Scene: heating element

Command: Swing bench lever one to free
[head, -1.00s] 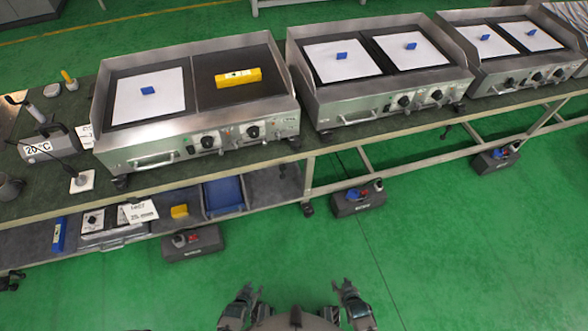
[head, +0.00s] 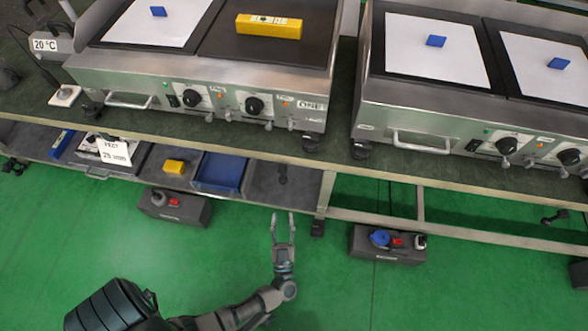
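My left gripper (head: 283,216) is in front of the bench's lower shelf, with its two fingers apart and nothing between them. A small dark lever-like part (head: 283,174) shows above the fingertips, at the right end of the lower shelf. Another similar dark part (head: 555,217) shows far right under the bench. I cannot read a label on either or tell its setting. The griddle (head: 290,92) above carries a label reading "ONE", two black knobs and a yellow block (head: 268,26). My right gripper is out of view.
A bench leg with a dark foot (head: 318,228) stands just right of my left gripper. Dark boxes (head: 175,209) and (head: 388,246) sit on the green floor either side. A blue tray (head: 220,173) lies on the shelf. The bench edge (head: 250,153) overhangs above.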

